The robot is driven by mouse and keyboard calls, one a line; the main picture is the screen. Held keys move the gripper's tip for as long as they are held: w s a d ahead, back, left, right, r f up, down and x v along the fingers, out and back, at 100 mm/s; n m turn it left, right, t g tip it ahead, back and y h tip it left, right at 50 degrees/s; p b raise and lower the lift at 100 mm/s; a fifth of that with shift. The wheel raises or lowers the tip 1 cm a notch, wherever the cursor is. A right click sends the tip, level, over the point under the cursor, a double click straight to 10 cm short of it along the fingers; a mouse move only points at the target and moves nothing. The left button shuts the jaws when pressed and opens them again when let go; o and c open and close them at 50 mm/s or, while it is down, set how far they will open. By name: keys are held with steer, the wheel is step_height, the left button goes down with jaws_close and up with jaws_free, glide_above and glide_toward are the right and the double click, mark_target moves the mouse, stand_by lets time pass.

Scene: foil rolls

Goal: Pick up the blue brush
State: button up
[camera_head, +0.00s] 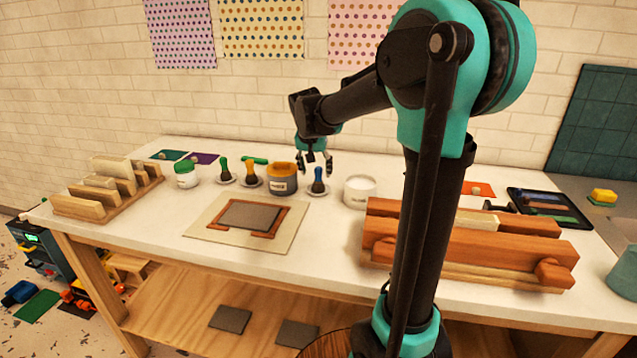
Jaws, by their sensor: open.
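A green brush (225,170) and a yellow-orange brush (250,174) stand on similar saucers to the left.
An orange-grey jar (283,180) stands close left of the blue brush, and a white tub (359,191) close right. A framed grey panel (249,217) lies in front. Wooden blocks (480,240) sit at the right and a wooden rack (105,190) at the left.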

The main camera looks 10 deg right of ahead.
mark_target(318, 181)
steer(key=shift+x, duration=2.9)
steer(key=shift+s+d, duration=0.1)
steer(key=shift+d, duration=0.05)
steer(key=shift+c, duration=0.2)
steer(key=c, duration=1.2)
